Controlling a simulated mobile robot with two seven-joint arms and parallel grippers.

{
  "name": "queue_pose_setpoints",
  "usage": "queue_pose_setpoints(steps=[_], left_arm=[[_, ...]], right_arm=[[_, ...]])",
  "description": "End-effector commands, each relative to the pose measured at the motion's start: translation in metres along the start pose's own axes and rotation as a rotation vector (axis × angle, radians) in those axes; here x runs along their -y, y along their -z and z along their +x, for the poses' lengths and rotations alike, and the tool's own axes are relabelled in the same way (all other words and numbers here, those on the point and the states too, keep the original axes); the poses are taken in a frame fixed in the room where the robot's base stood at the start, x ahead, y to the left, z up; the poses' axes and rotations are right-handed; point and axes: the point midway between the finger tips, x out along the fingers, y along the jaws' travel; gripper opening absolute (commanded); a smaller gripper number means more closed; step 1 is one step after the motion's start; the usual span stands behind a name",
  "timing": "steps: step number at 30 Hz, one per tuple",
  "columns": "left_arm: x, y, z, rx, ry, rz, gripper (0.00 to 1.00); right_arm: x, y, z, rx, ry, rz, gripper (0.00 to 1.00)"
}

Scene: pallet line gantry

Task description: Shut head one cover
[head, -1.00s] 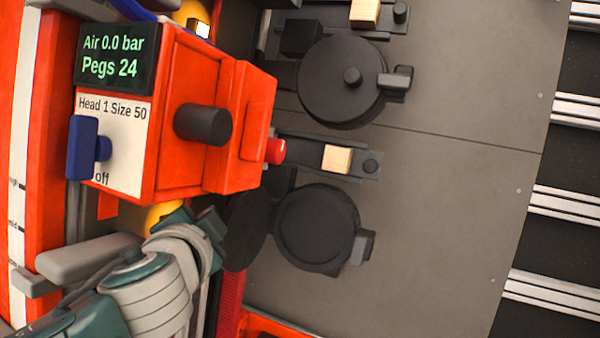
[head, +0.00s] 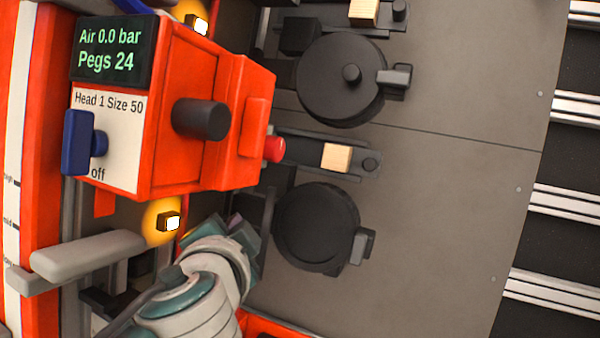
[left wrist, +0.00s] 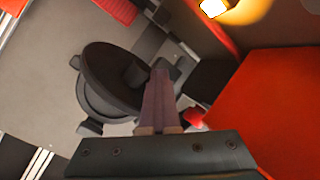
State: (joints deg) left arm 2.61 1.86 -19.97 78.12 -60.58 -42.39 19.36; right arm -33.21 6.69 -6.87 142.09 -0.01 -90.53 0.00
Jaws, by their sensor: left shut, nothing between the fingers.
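The head one round dark body (head: 317,225) is at lower centre in the head view, with a grey latch (head: 364,246) on its right. Its cover is a dark disc (left wrist: 105,66) with a knob (left wrist: 134,76), clearest in the left wrist view. It stands tilted over the body's rim, not flat on it. My left gripper (head: 245,232) is left of the body in the head view. In the left wrist view its closed fingers (left wrist: 161,75) are empty, beside the cover's knob side; I cannot tell whether they touch it. My right gripper is not in view.
An orange control box (head: 180,105) labelled Head 1 overhangs the left, with a red button (head: 274,149). A second round unit (head: 340,80) with its cover shut is above. A wooden block (head: 337,157) sits between them. The grey plate (head: 440,210) to the right is clear.

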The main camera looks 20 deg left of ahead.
Motion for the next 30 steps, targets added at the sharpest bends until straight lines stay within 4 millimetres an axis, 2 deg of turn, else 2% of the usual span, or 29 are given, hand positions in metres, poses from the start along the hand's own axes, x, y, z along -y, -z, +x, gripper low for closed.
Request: queue_pose_setpoints(steps=[16,30], left_arm=[[-0.005,0.002,-0.003,0.005,-0.002,0.0,0.0],[-0.022,0.018,-0.007,0.004,-0.002,0.0,0.0]], right_arm=[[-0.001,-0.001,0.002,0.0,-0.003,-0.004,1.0],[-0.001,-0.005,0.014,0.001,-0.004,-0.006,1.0]])
